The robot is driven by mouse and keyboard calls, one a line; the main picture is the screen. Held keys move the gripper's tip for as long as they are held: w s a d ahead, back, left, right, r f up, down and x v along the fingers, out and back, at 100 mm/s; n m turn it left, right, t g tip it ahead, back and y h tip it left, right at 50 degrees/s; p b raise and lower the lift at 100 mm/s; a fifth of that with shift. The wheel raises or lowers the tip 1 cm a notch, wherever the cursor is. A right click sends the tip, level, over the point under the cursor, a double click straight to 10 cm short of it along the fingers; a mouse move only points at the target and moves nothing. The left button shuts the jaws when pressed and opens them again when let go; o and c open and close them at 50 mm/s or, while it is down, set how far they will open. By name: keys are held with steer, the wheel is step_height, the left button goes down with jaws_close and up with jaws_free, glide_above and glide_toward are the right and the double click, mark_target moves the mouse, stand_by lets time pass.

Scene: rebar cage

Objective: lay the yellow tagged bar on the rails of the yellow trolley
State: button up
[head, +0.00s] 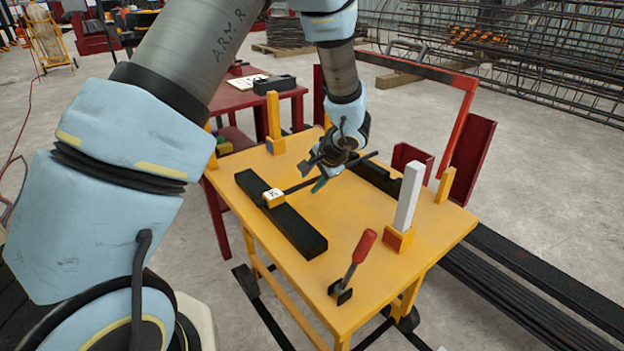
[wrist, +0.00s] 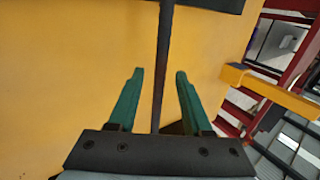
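The yellow trolley (head: 330,225) carries two black rails: the left rail (head: 300,232) and the right rail (head: 378,178), which is partly hidden behind my gripper. The thin dark bar (head: 297,187) lies across them, with its pale yellow tag (head: 274,197) at the left rail and its other end past my gripper over the right rail. My gripper (head: 315,175) is low over the bar's middle. In the wrist view the green fingers of my gripper (wrist: 159,74) are apart, with the bar (wrist: 163,45) between them and a gap on each side. The tag is not visible there.
A red-handled clamp (head: 355,262) stands at the trolley's front edge. A white post (head: 409,195) stands on the right, and yellow posts (head: 274,118) stand at the edges. A red frame (head: 460,120) rises behind. A dark red table (head: 255,97) is behind the trolley.

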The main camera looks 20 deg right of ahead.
steer(key=shift+r, duration=0.2)
steer(key=v, duration=1.2)
steer(key=shift+p, duration=0.35)
steer(key=s+a+r+n+g+h, duration=0.1)
steer(key=a+n, duration=0.5)
steer(key=a, duration=1)
steer(key=s+a+r+n+g+h, duration=0.1)
steer(key=s+a+n+g, duration=0.2)
steer(key=a, duration=1.4)
steer(key=n+g, duration=0.1)
steer(key=n, duration=0.3)
steer(key=shift+r+n, duration=0.25)
steer(key=shift+n, duration=0.05)
steer(key=shift+a, duration=0.1)
